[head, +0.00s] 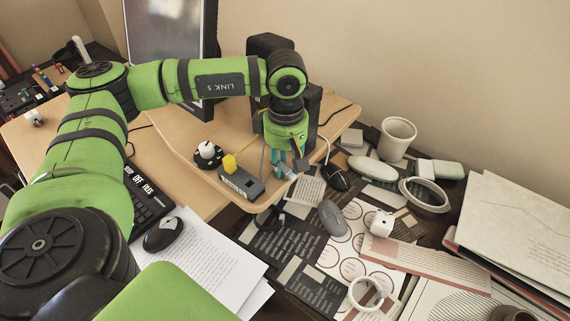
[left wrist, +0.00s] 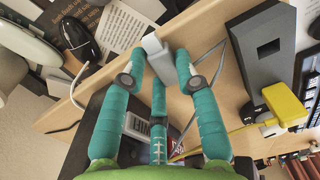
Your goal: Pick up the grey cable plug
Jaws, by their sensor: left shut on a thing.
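The grey cable plug (left wrist: 154,46) is a small light-grey block between the teal fingertips of my left gripper (left wrist: 160,62) in the left wrist view. The fingers are closed in on it from the sides. In the head view my left gripper (head: 286,170) points down at the right edge of the raised wooden board, and the plug is mostly hidden by the fingers. A thin grey cable (left wrist: 206,112) runs near the fingers in the left wrist view. My right gripper is not in view.
A grey box (head: 241,182) with a yellow plug (head: 229,163) lies just left of the gripper. A white-and-black piece (head: 207,152) stands beyond it. Mice, a white mug (head: 396,139), rings and papers crowd the desk to the right. A monitor (head: 168,40) stands behind.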

